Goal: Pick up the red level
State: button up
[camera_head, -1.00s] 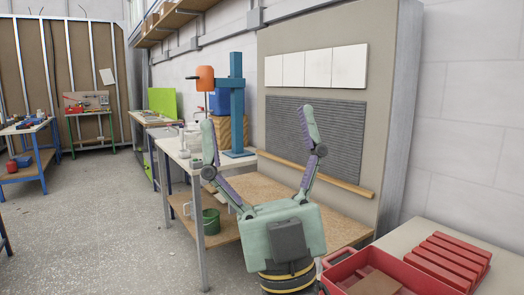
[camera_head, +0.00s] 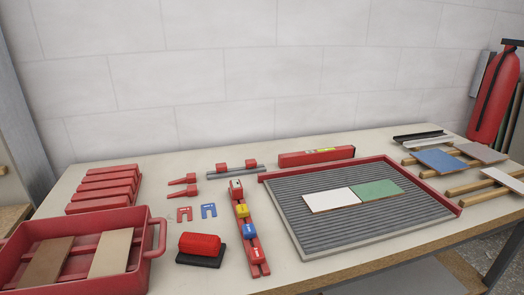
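A long red level (camera_head: 316,156) lies at the back of the worktable, near the wall. A small yellowish patch shows on its face. It lies just behind the ribbed grey board (camera_head: 420,214) and to the right of a grey bar with red blocks. Nothing covers it in this view. My gripper is not in view.
A red-edged ribbed board holds a white tile (camera_head: 331,200) and a green tile (camera_head: 376,190). A red tray (camera_head: 75,232) with tiles stands at the front left. A red block on a black base (camera_head: 200,246) and a strip with coloured blocks (camera_head: 247,236) lie mid-table. Sticks with tiles are at right.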

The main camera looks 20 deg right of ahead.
aim_at(308, 157)
jog(key=l, duration=0.45)
jog(key=k+l+u, duration=0.15)
jog(key=l, duration=0.8)
jog(key=k+l+u, duration=0.15)
jog(key=l, duration=0.8)
jog(key=k+l+u, duration=0.15)
jog(key=l, duration=0.3)
jog(key=k+l, duration=0.1)
jog(key=l, duration=0.35)
jog(key=k+l+u, duration=0.15)
jog(key=l, duration=0.3)
jog(key=i+l, duration=0.15)
jog(key=i, duration=0.35)
jog(key=i+l, duration=0.2)
jog(key=i, duration=0.25)
